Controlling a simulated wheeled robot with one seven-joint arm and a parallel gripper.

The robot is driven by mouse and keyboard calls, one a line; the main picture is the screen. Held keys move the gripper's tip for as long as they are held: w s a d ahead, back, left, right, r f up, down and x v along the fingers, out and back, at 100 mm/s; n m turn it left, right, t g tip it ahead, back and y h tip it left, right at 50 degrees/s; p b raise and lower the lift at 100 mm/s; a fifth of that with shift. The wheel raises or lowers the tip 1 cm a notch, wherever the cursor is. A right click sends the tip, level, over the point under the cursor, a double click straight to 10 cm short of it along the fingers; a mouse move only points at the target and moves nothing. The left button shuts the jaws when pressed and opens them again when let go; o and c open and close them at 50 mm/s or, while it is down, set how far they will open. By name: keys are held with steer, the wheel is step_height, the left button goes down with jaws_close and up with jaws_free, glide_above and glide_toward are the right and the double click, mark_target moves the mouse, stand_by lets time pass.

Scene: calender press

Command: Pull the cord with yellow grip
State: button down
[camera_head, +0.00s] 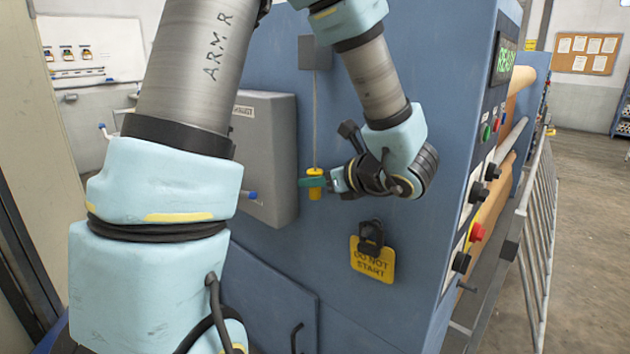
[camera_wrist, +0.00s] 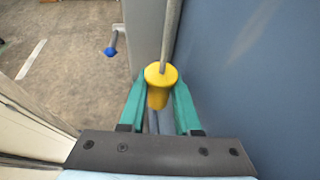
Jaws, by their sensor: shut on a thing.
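A thin pale cord (camera_head: 315,110) hangs from a small grey box (camera_head: 315,53) on the blue press. At its lower end is the yellow grip (camera_head: 315,190). My gripper (camera_head: 314,182) is shut on the yellow grip, with its green fingers across it. In the wrist view the yellow grip (camera_wrist: 159,87) sits between the two green fingers (camera_wrist: 160,100), and the cord (camera_wrist: 172,35) runs upward from it. The cord looks straight in the head view.
A grey cabinet (camera_head: 262,150) with a blue-tipped lever stands left of the cord. A yellow "DO NOT START" tag (camera_head: 372,262) hangs below right. A metal barrier (camera_head: 538,230) stands at right.

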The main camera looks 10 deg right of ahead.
steer(key=shift+r, duration=0.15)
steer(key=shift+r+p, duration=0.7)
steer(key=shift+r, duration=0.1)
steer(key=c, duration=0.5)
jaws_free()
steer(key=shift+c, duration=0.2)
steer(key=b+v, duration=0.2)
steer(key=v, duration=0.8)
steer(key=shift+s+d+b, duration=0.2)
steer(key=shift+s+b, duration=0.1)
steer(key=shift+s, duration=0.05)
